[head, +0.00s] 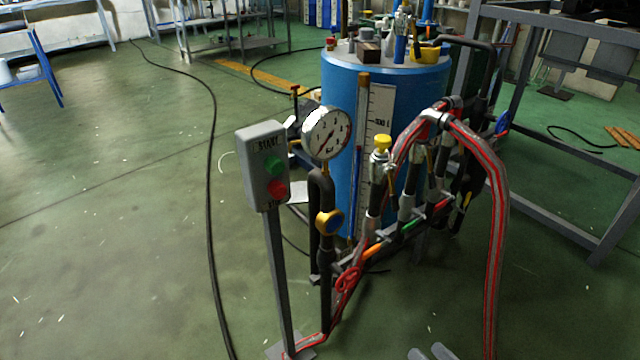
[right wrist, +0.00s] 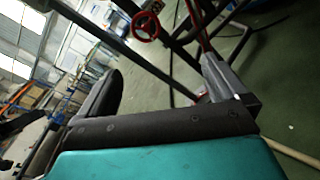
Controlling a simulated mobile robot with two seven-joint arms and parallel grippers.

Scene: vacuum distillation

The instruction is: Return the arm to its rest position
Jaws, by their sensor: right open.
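My right gripper (head: 432,353) shows only as two grey fingertips at the bottom edge of the head view, over the green floor. In the right wrist view the same gripper (right wrist: 164,86) has its two fingers wide apart with nothing between them. It is apart from the valve and pipe assembly. The rest of my right arm is hidden below the head view. My left gripper is not in view.
A START/STOP box (head: 264,165) on a post, a pressure gauge (head: 327,133), a red handwheel (head: 348,280) and red-striped hoses (head: 497,220) stand before a blue tank (head: 340,85). A grey frame (head: 560,212) is at right. A black cable (head: 211,200) crosses open floor at left.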

